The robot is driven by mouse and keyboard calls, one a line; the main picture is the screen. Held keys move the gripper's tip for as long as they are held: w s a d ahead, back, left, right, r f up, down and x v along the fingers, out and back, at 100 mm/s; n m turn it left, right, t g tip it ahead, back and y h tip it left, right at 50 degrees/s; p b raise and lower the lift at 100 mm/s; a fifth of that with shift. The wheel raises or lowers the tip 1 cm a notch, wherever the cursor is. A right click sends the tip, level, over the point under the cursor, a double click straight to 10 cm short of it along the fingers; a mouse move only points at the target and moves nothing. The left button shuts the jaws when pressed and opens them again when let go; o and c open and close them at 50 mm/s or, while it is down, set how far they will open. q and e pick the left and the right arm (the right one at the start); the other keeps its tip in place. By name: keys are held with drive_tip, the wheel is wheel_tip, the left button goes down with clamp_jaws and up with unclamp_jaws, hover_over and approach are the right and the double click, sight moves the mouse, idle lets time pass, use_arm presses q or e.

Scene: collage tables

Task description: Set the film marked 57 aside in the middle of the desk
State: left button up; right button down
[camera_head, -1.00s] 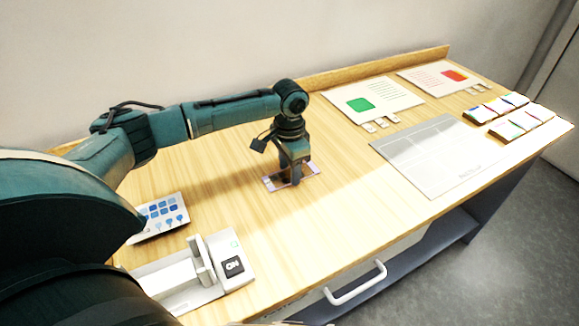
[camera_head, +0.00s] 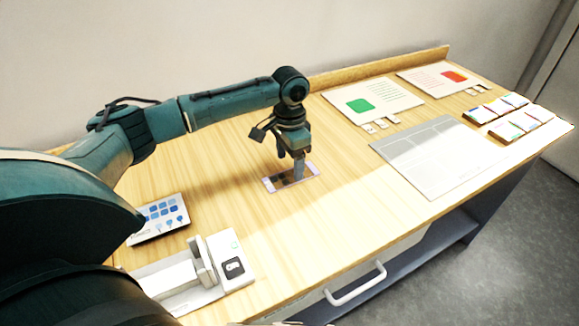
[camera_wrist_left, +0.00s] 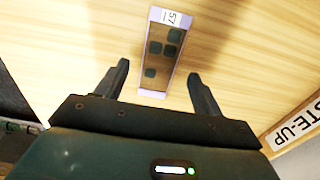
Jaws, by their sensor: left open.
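The film marked 57 (camera_wrist_left: 163,45) is a pale-edged strip with dark square frames. It lies flat on the wooden desk; it also shows in the head view (camera_head: 275,182), partly hidden by my left gripper. My left gripper (camera_head: 290,165) is over the film, open and empty. In the wrist view its two fingers (camera_wrist_left: 157,71) are spread, one on each side of the film's near part, and the 57 label is at the far end. My right gripper is not in view.
A white device with a dark icon (camera_head: 234,267) and a blue-patterned card (camera_head: 160,215) are at the front left. A grey layout sheet (camera_head: 430,160) lies to the right. Two printed sheets (camera_head: 372,101) and several small booklets (camera_head: 505,115) lie farther right. Bare desk surrounds the film.

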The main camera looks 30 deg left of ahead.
sight(290, 177)
use_arm(q)
wheel_tip(290, 177, up, 9)
idle(0.3)
idle(0.5)
